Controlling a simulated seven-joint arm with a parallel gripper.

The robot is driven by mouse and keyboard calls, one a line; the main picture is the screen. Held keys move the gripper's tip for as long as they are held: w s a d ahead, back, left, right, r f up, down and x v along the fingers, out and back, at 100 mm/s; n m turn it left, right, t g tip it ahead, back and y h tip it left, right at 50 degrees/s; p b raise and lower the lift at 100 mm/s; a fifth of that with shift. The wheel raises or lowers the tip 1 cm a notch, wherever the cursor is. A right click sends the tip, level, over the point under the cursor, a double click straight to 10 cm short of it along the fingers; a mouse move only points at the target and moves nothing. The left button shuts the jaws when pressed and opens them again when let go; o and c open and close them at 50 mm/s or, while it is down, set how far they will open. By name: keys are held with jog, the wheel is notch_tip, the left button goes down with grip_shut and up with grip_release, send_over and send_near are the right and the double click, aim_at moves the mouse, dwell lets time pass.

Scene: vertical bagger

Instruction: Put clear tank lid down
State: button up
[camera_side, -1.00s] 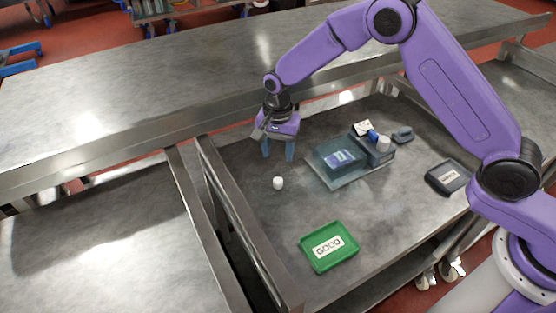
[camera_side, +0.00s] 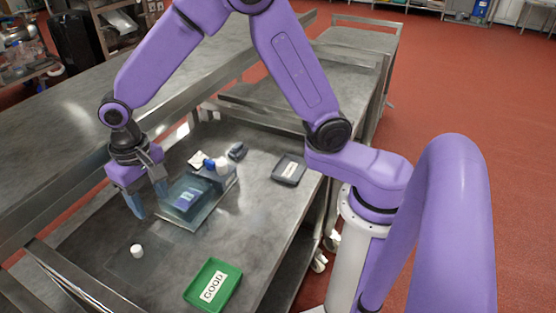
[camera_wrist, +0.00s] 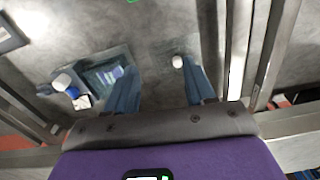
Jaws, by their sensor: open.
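A small white knob (camera_side: 137,250) stands on the metal table, with a faint see-through square around it that looks like the clear lid (camera_side: 120,266) lying flat. The knob also shows in the wrist view (camera_wrist: 177,62), just ahead of the right finger. The clear tank (camera_side: 185,201) holds a blue labelled item and sits to the right of my gripper. My gripper (camera_side: 150,204) is open, empty and raised above the table, fingers pointing down. In the wrist view its two fingers (camera_wrist: 160,90) are apart with bare table between them.
A green tray marked GOOD (camera_side: 205,292) lies near the front edge. A dark labelled tray (camera_side: 289,169) is at the right. A grey unit with a white-and-blue part (camera_side: 215,165) adjoins the tank. A metal rail (camera_side: 75,285) borders the table's left side.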

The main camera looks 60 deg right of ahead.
jog(key=s+d+r+n, duration=0.2)
jog(key=s+d+n, duration=0.4)
jog(key=s, duration=0.6)
jog(key=s+d+r+n, duration=0.3)
jog(key=s+d+n, duration=0.4)
jog(key=s+d, duration=0.3)
jog(key=s, duration=0.3)
jog(key=shift+d+r+n, duration=0.15)
jog(key=shift+r+n, duration=0.05)
jog(key=shift+n, duration=0.1)
